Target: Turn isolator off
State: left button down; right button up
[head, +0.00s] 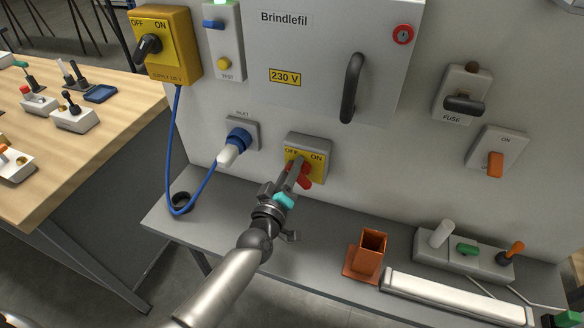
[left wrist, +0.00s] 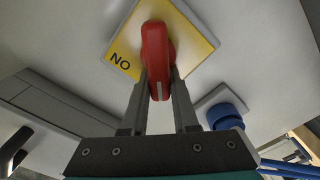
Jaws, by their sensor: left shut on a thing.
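The isolator is a grey box with a yellow plate (head: 318,168) marked OFF and ON and a red turning handle (head: 304,181), low on the grey panel. In the left wrist view the red handle (left wrist: 156,50) stands nearly upright in the picture, with a white mark at its lower end. ON reads upside down to its left on the yellow plate (left wrist: 193,25). My left gripper (head: 293,174) is shut on the red handle, one finger on each side; its fingers hide part of the handle and the plate.
A blue plug (head: 238,139) sits left of the isolator, its cable running to the yellow supply switch (head: 172,45). A cabinet door handle (head: 352,88) juts out above. An orange holder (head: 371,250) and a lever block (head: 463,257) stand on the grey shelf (head: 325,232) below.

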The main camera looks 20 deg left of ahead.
pick_arm(q)
jog(key=shift+s+d+f+h, duration=0.2)
jog(key=shift+d+f+h, duration=0.15)
jog(key=shift+f, duration=0.25)
jog(key=c, duration=0.7)
grip_release()
jog(key=shift+d, duration=0.1)
jog(key=shift+c, duration=0.2)
jog(key=shift+o, duration=0.3)
jog(key=shift+w+r, duration=0.1)
jog(key=shift+r, duration=0.1)
jog(key=s, duration=1.5)
jog(key=shift+s+a+p, duration=0.15)
jog(key=shift+a+p, duration=0.15)
jog(key=shift+a, duration=0.05)
jog(key=shift+d, duration=0.1)
